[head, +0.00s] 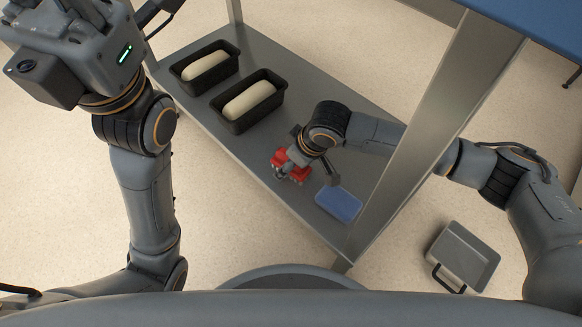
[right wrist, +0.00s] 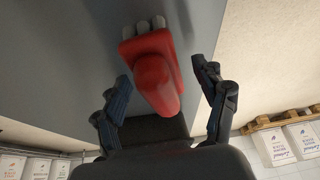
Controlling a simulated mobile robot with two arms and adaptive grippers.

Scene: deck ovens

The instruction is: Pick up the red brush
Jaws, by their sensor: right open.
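The red brush (head: 304,174) lies on the grey metal shelf (head: 262,163), close to its front edge, partly hidden by my right gripper (head: 296,168). In the right wrist view the brush (right wrist: 157,72) has a rounded red handle and pale grey tufts at its far end. My right gripper (right wrist: 167,90) is open, one dark finger on each side of the handle, with visible gaps. My left gripper (head: 163,8) is at the top left, mostly cut off by the edge, away from the brush; its jaws cannot be made out.
A blue flat block (head: 339,204) lies on the shelf right of the brush. Two black loaf tins (head: 238,126) (head: 178,68) with pale dough stand further left. A steel post (head: 432,125) rises beside my right arm. A grey handled bin (head: 446,248) stands on the floor at right.

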